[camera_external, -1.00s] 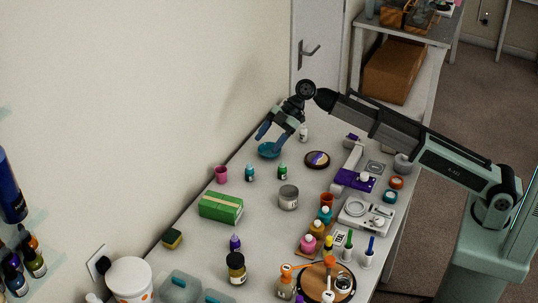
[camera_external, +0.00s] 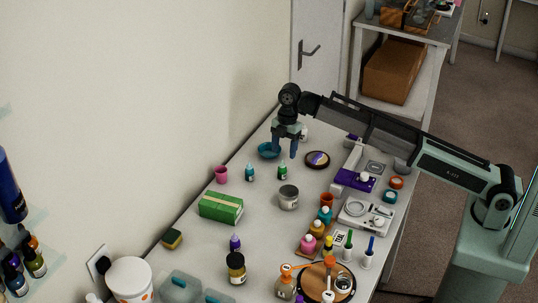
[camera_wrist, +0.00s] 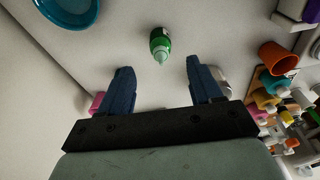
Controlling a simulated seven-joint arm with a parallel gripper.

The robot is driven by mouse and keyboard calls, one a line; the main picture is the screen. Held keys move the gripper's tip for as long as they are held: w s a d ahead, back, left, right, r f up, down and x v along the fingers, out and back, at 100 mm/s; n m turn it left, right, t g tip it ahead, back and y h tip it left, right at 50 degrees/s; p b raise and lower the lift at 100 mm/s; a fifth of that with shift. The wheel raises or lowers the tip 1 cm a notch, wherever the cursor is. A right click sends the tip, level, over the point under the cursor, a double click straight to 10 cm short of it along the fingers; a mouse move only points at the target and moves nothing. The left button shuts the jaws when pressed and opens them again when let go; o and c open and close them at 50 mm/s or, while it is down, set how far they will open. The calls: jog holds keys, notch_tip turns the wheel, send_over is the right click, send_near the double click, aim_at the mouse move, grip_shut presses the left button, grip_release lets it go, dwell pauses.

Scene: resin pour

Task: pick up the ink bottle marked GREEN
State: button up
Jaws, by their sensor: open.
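A small green bottle (camera_external: 283,169) stands upright on the table, right of a small teal bottle (camera_external: 250,173). In the wrist view the green bottle (camera_wrist: 160,42) shows a green body and a pale nozzle. Its label is too small to read. My gripper (camera_external: 284,151) is open and empty, fingers pointing down, above and close to the green bottle. In the wrist view the bottle lies beyond the fingertips, centred across the gap of my gripper (camera_wrist: 160,72). The teal bottle is not visible in the wrist view.
A teal bowl (camera_external: 267,151) stands left of my gripper, by the wall. A pink cup (camera_external: 221,174), a grey jar (camera_external: 289,197) and a green box (camera_external: 221,208) stand nearer the camera. An orange cup (camera_external: 327,200) and several bottles crowd the right. Table around the green bottle is clear.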

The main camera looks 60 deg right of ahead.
aim_at(282, 164)
jog(key=shift+a+f, duration=0.25)
jog(key=shift+f, duration=1.15)
jog(key=shift+a+f, duration=0.25)
jog(key=shift+f, duration=1.15)
jog(key=shift+a+f, duration=0.25)
jog(key=shift+f, duration=1.15)
jog(key=shift+c, duration=0.3)
jog(key=c, duration=1)
